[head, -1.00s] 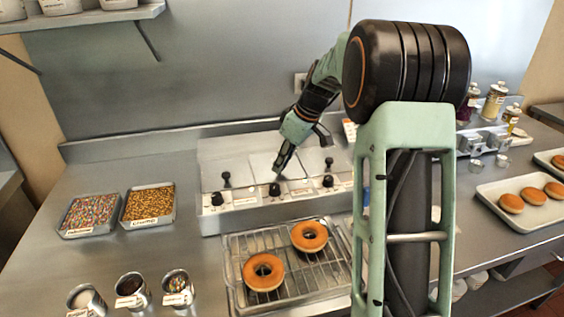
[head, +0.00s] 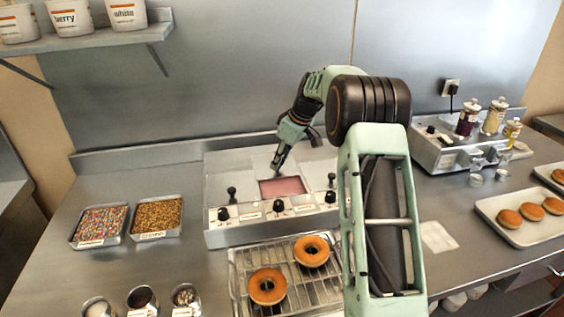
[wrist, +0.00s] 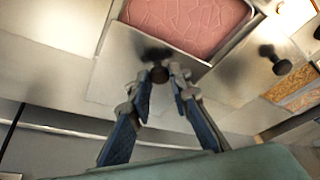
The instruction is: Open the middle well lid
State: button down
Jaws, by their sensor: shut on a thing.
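The middle well lid (wrist: 125,65) is a flat metal plate with a dark round knob (wrist: 159,74). My gripper (head: 277,168) is shut on this knob; in the wrist view its two fingertips (wrist: 160,77) sit on either side of it. The lid lies slid back toward the wall. The front of the middle well (head: 283,187) is uncovered and shows pink glaze, which also fills the top of the wrist view (wrist: 185,18). In the head view my gripper partly hides the lid and its knob.
The left lid knob (head: 231,192) and right lid knob (head: 331,180) stand on either side, their lids closed. Control dials (head: 278,205) line the unit's front. A wire rack (head: 245,287) with two donuts is in front. Topping trays (head: 101,225) sit left.

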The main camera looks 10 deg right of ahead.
aim_at(271, 161)
jog(key=w+p, duration=0.2)
jog(key=w, duration=0.1)
jog(key=w+p, duration=0.1)
jog(key=shift+w+r, duration=0.2)
jog(key=shift+r, duration=0.1)
jog(key=shift+w+f+p, duration=0.2)
jog(key=shift+w+p, duration=0.4)
jog(key=shift+w, duration=0.1)
jog(key=c, duration=1.8)
grip_release()
jog(key=v, duration=1.2)
